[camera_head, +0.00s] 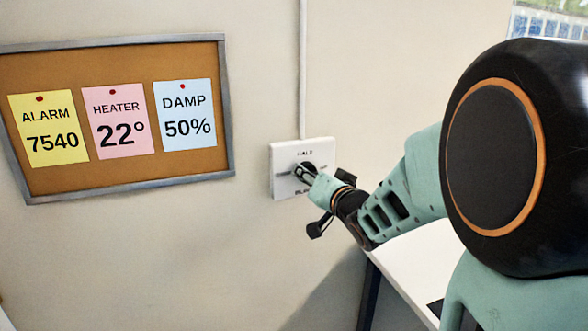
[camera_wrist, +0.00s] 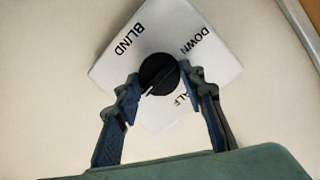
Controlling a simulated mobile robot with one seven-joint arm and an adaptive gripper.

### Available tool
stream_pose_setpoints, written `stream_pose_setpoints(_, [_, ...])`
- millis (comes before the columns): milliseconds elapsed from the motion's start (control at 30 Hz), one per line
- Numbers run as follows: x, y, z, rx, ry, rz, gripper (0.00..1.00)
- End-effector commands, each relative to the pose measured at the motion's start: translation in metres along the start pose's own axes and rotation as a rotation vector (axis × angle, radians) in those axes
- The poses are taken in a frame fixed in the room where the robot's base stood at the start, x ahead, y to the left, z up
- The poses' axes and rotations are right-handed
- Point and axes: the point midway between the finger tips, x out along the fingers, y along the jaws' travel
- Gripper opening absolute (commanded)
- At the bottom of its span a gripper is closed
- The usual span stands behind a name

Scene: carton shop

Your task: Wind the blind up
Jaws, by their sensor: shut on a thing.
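A white square wall plate (camera_head: 286,186) carries a dark round knob (camera_wrist: 160,68). My gripper (camera_head: 307,171) is shut on the knob, with one finger on each side of it in the wrist view (camera_wrist: 161,84). The plate (camera_wrist: 108,72) reads BLIND, DOWN and part of HALF in the wrist view. A faint line on the knob lies on its lower left, on the side away from DOWN. The label on that side is hidden by a finger. In the head view HALF is at the plate's top. The blind itself cannot be made out.
A framed cork board (camera_head: 120,181) with three notes hangs left of the plate. A white conduit (camera_head: 302,70) runs up the wall from it. A white table (camera_head: 415,265) stands below my arm. Part of a window (camera_head: 550,22) shows at top right.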

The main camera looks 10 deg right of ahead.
Motion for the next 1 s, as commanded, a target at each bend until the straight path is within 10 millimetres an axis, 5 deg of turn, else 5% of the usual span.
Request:
stream_pose_setpoints(733, [0.0006, -0.0015, -0.0023, 0.084, -0.002, -0.014, 0.13])
stream_pose_setpoints(767, [0.0006, -0.0015, -0.0023, 0.084, -0.002, -0.014, 0.40])
stream_pose_setpoints(900, [0.0005, -0.0011, -0.0017, 0.083, -0.003, -0.013, 0.55])
stream_pose_setpoints(1000, [0.0004, -0.0008, -0.0012, 0.083, -0.004, -0.012, 0.55])
